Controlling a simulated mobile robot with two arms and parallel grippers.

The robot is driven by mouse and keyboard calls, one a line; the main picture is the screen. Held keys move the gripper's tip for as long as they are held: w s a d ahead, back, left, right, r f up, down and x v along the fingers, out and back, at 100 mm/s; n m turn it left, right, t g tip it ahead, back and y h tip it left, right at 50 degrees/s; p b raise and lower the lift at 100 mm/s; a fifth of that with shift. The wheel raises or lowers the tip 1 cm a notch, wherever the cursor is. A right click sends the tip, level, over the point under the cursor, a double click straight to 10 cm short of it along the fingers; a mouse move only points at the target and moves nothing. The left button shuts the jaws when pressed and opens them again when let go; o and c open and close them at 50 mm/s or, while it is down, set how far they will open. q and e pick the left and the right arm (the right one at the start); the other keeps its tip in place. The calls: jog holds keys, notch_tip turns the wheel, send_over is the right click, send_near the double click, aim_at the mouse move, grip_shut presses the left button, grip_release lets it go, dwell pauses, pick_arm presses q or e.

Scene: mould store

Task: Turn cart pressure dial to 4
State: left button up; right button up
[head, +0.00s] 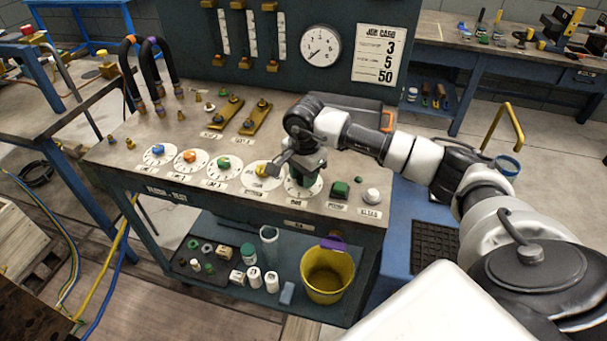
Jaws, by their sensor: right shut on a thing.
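The cart (120,150) has a row of round white dials along its front edge. The rightmost dial (304,190) lies under my right gripper (303,172). My right gripper points down and is shut on this dial's knob, which it mostly hides. I cannot read the number the knob points to. To its left are dials with a yellow knob (268,169), a green knob (224,163), an orange knob (189,156) and a blue knob (158,150). A round gauge (320,46) and a job card (378,54) reading 3, 5, 50 are on the back panel. My left gripper is not in view.
A green button (340,189) and a white knob (371,196) sit right of the dial. Brass valves (254,117) and black hoses (165,62) stand behind. A yellow bucket (328,272) and small containers are on the lower shelf. A workbench (470,45) stands behind at right.

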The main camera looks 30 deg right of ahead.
jog(key=m+b, duration=0.1)
jog(key=m, duration=0.8)
jog(key=shift+m+b, duration=0.3)
jog(key=m, duration=0.3)
jog(key=shift+w+m, duration=0.1)
jog(key=shift+m, duration=0.2)
jog(key=m, duration=0.6)
jog(key=shift+r, duration=0.1)
jog(key=m, duration=0.4)
jog(key=shift+p, duration=0.3)
jog(key=shift+m, duration=1.6)
